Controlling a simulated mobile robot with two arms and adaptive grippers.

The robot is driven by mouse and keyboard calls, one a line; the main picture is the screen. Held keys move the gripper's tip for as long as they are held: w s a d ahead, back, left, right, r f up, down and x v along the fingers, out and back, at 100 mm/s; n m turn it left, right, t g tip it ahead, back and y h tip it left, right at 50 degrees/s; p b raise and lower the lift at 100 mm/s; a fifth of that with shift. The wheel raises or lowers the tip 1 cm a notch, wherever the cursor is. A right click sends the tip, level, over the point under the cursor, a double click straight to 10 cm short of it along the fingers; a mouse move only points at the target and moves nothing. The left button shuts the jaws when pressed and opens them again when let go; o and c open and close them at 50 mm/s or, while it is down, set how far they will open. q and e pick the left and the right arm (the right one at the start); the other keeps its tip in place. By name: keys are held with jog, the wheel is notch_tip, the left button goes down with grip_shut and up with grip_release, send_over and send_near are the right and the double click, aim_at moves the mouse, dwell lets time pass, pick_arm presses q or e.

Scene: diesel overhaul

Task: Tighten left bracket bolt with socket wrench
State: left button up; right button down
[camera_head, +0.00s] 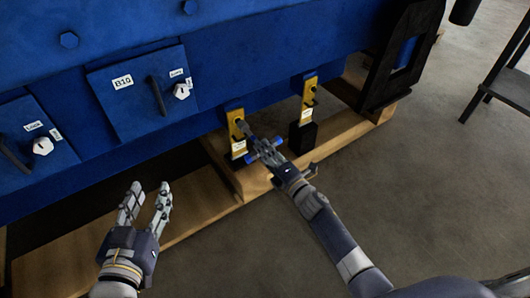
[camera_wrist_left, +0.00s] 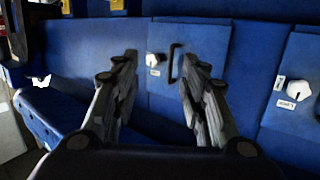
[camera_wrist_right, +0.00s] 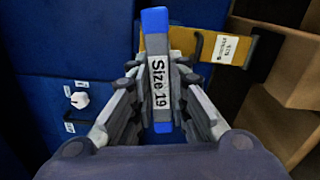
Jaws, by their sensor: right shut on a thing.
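The wrench (camera_head: 258,141) reaches toward the left yellow bracket (camera_head: 235,122), at the lower edge of the blue engine. The same bracket shows behind the wrench in the right wrist view (camera_wrist_right: 245,52). The wrench head overlaps the bracket near its bolt; the bolt is hidden, and I cannot tell whether the socket sits on it. The right yellow bracket (camera_head: 309,90) is farther right. My left gripper (camera_head: 146,199) is open and empty, in front of the engine at lower left.
The blue engine block (camera_head: 240,55) has a "B10" panel (camera_head: 133,97) with a handle and white knob. Wooden beams (camera_head: 195,215) lie below it along the floor. A dark table or stand (camera_head: 510,85) is at the far right. The grey floor (camera_head: 420,165) at right is clear.

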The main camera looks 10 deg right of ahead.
jog(key=n+b, duration=0.2)
jog(key=n, duration=0.1)
jog(key=shift+n, duration=0.3)
pick_arm(q)
notch_tip(320, 180, up, 10)
jog(key=d+t+h, duration=0.1)
jog(key=t+h, duration=0.1)
jog(key=t, duration=0.3)
jog(key=shift+s+d+t, duration=0.15)
jog(key=shift+s+t, duration=0.05)
jog(key=shift+t, duration=0.1)
pick_arm(e)
jog(key=shift+r, duration=0.1)
jog(key=shift+r+n+p, duration=0.15)
jog(key=shift+n+p, duration=0.15)
jog(key=shift+p, duration=0.05)
pick_arm(q)
jog(key=f, duration=0.1)
jog(key=f+g, duration=0.1)
jog(key=f, duration=0.1)
jog(key=shift+w+y, duration=0.3)
jog(key=shift+w, duration=0.05)
jog(key=shift+r, duration=0.2)
pick_arm(e)
jog(key=shift+w, duration=0.15)
